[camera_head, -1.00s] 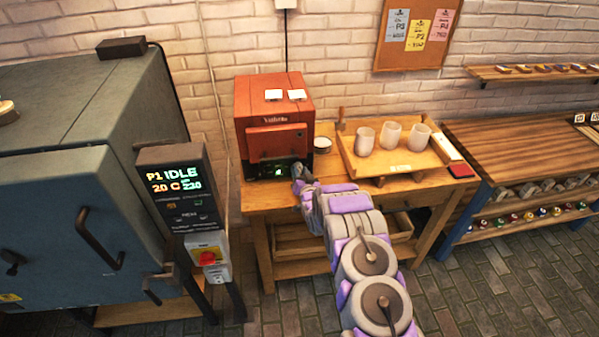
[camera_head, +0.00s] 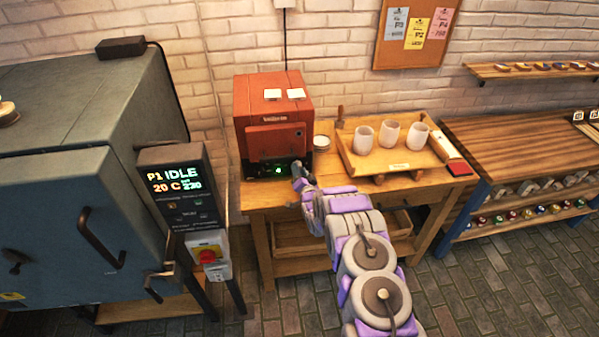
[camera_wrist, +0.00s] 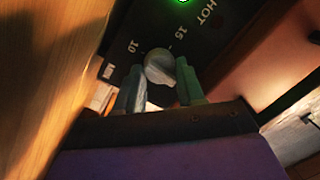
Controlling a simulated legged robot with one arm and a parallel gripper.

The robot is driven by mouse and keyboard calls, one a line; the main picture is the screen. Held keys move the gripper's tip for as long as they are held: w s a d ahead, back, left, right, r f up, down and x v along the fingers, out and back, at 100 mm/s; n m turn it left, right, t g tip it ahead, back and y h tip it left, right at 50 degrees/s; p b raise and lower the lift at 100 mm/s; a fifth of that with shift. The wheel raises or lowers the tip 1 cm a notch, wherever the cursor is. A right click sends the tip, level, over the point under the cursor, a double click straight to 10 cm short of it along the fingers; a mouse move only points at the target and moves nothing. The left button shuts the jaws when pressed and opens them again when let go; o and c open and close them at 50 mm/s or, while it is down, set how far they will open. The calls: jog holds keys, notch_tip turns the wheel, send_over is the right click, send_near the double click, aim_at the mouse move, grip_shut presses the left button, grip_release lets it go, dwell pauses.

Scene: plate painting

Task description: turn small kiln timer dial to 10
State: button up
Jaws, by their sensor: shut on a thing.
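The small kiln (camera_head: 272,110) is a red-orange box on the wooden bench, with a dark control panel low on its front and a green light on it. In the wrist view its black panel (camera_wrist: 205,48) carries the marks 10, 15 and HOT, and a bright green light. The round grey timer dial (camera_wrist: 160,66) sits between and below the marks 10 and 15. My gripper (camera_wrist: 160,88) has its two fingers on either side of the dial and is shut on it. In the head view my gripper (camera_head: 298,172) is at the right of the panel. The dial's pointer cannot be made out.
A wooden tray (camera_head: 400,162) with three pale cups stands on the bench to the right, near a small white stack (camera_head: 321,142). The large grey-blue kiln (camera_head: 80,190) with its control box (camera_head: 180,183) stands to the left.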

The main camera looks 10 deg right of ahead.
jog(key=shift+s+f, duration=0.15)
jog(key=shift+f, duration=0.2)
jog(key=o, duration=0.9)
jog(key=shift+o, duration=0.6)
jog(key=shift+r, duration=0.15)
jog(key=s+d+p, duration=0.1)
jog(key=s+d, duration=0.1)
jog(key=s, duration=1.5)
